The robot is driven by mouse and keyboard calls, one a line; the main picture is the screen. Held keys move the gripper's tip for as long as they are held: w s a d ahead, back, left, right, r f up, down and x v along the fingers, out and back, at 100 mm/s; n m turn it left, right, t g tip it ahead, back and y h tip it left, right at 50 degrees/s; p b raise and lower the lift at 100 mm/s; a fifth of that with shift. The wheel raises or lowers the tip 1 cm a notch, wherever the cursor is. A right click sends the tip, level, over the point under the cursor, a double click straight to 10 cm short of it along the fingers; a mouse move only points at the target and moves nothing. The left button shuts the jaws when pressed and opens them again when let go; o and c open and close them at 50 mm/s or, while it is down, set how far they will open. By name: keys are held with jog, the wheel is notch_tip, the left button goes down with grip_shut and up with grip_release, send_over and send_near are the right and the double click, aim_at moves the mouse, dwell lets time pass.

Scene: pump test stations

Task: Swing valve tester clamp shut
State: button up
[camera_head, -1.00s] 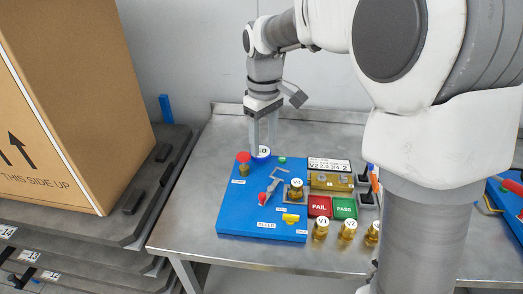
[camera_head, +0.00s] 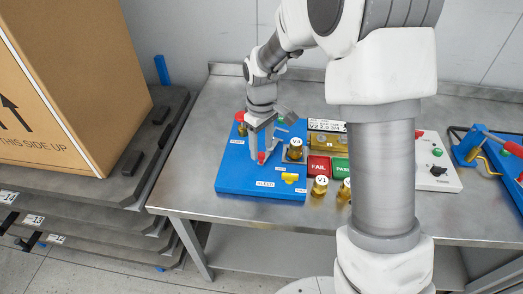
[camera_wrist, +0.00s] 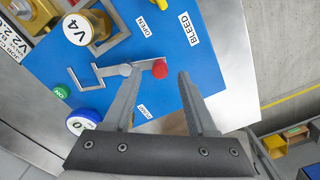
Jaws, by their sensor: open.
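The valve tester is a blue board (camera_head: 235,180) on the metal bench. Its clamp is a bent grey arm (camera_wrist: 110,70) with a red knob (camera_wrist: 160,69) at its end, which also shows in the head view (camera_head: 261,157). The bracket end of the arm lies beside the brass valve marked V4 (camera_wrist: 78,30), seen in the head view (camera_head: 296,143) too. My gripper (camera_wrist: 160,73) is open and points down at the board. In the wrist view the red knob appears between its fingertips; contact cannot be told.
A yellow bleed handle (camera_head: 289,177), a red-topped brass fitting (camera_head: 240,118) and a blue-rimmed round cap (camera_wrist: 84,122) are on the board. FAIL (camera_head: 318,166) and PASS (camera_head: 341,168) pads and a V1 valve (camera_head: 320,186) stand right. A large carton (camera_head: 70,90) is left.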

jog(key=shift+f, duration=0.95)
grip_shut()
dwell(0.8)
